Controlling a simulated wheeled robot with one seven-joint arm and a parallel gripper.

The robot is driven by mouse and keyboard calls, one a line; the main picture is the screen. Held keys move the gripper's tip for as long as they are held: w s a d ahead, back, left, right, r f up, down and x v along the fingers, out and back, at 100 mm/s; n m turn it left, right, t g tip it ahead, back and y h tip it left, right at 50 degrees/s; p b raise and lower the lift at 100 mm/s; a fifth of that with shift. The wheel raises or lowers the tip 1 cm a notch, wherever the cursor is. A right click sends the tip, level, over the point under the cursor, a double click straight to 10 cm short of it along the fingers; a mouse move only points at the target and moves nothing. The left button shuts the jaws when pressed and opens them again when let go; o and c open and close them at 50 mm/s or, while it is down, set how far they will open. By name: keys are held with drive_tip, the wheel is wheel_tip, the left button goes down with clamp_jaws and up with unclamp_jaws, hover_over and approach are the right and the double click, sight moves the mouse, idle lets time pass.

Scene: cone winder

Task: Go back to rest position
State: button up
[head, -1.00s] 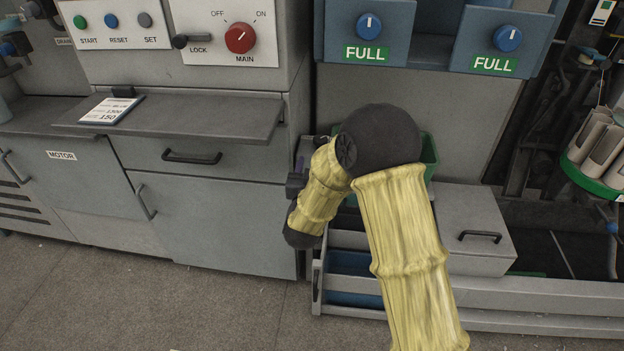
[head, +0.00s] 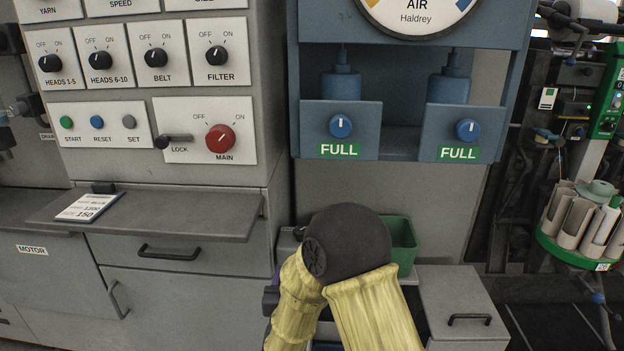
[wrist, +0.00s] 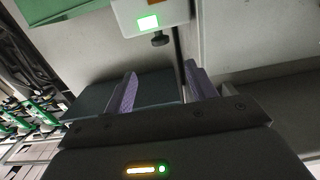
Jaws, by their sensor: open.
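My gripper (wrist: 160,92) shows in the wrist view with its two purple fingers apart and nothing between them. A white box with a lit green display (wrist: 148,23) and a dark knob is beyond the fingertips. In the head view my arm, in a yellow sleeve with a dark round joint, rises from the bottom middle and folds down to the left. My gripper is mostly hidden there behind the arm, with only a bit of purple showing at its left edge.
A grey control cabinet with a red main switch (head: 220,138) and a jutting shelf (head: 150,216) stands left. A green bin (head: 403,246) is behind my arm. A grey drawer box (head: 458,305) is to its right. A round carousel of cones (head: 580,225) stands far right.

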drive_tip(key=s+d+f+g, duration=0.3)
drive_tip(key=s+d+g, duration=1.2)
drive_tip(key=s+d, duration=0.6)
wheel_tip(320, 180, up, 32)
drive_tip(key=p, duration=3.2)
drive_tip(key=shift+d+r, duration=0.15)
drive_tip(key=shift+d, duration=0.05)
